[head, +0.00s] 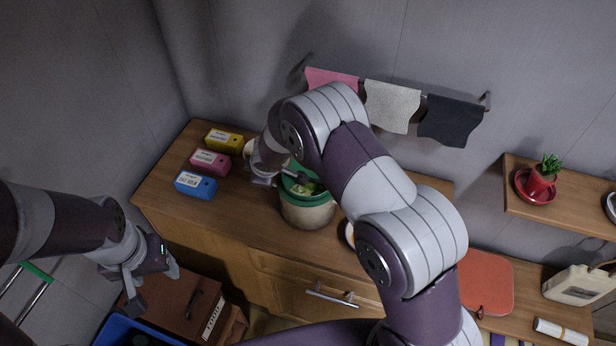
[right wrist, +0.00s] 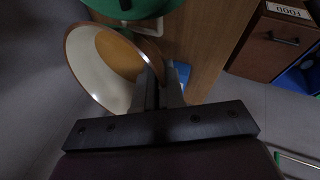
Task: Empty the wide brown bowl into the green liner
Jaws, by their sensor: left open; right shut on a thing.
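The wide brown bowl (right wrist: 88,72) is tipped on its side in the right wrist view, with a pale inside, a thin brown rim and an orange-brown patch inside. My right gripper (right wrist: 160,88) is shut on its rim. In the head view my right arm hides most of the bowl. The green liner (head: 287,187) lines a cream pot (head: 308,214) on the counter, with pale green bits (head: 307,188) inside. Part of the green also shows at the top of the right wrist view (right wrist: 125,8), close to the bowl. My left gripper (head: 152,283) is open and empty, low at the left.
Yellow (head: 224,141), pink (head: 210,162) and blue (head: 195,185) boxes stand on the counter (head: 235,220) left of the pot. Cloths hang on a rail (head: 391,105) behind. A brown box (head: 175,300) and blue bin (head: 118,329) are below. A red board (head: 485,282) lies at right.

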